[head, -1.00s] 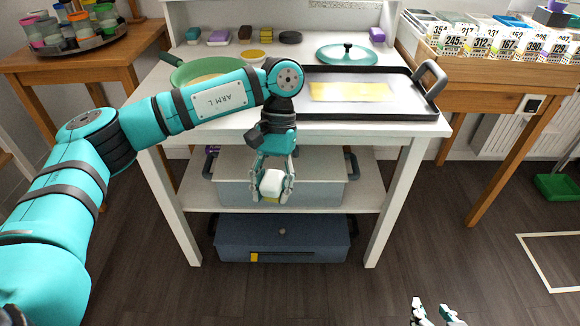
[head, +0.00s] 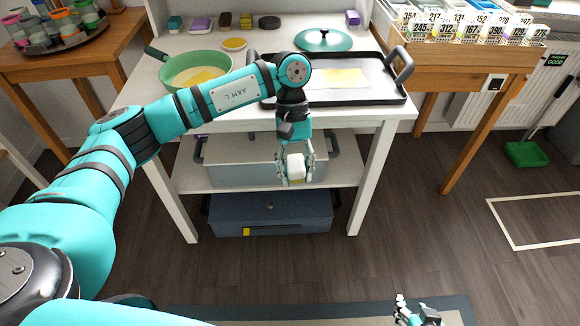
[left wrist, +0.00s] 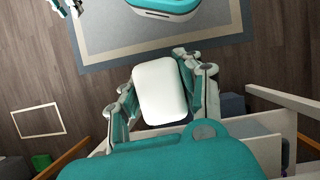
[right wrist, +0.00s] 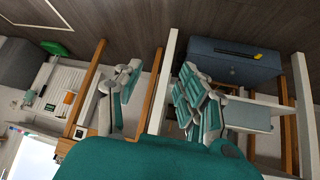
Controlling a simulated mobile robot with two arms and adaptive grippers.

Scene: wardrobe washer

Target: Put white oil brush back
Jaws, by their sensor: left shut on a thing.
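My left gripper (head: 297,170) is shut on a white block (head: 296,163), which looks like the white oil brush. It holds it in the air in front of the white table's lower shelf. In the left wrist view the white block (left wrist: 160,90) sits between the two fingers; its underside is hidden. My right gripper (head: 416,316) is low at the bottom edge of the head view. In the right wrist view the right gripper (right wrist: 158,85) has its fingers apart with nothing between them.
The white table (head: 386,165) carries a green pan (head: 192,78), a black-rimmed tray (head: 385,98), a teal lid (head: 323,40) and several small blocks along the back, including a purple one (head: 201,24). A grey bin (head: 235,160) and a blue bin (head: 265,215) are below.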

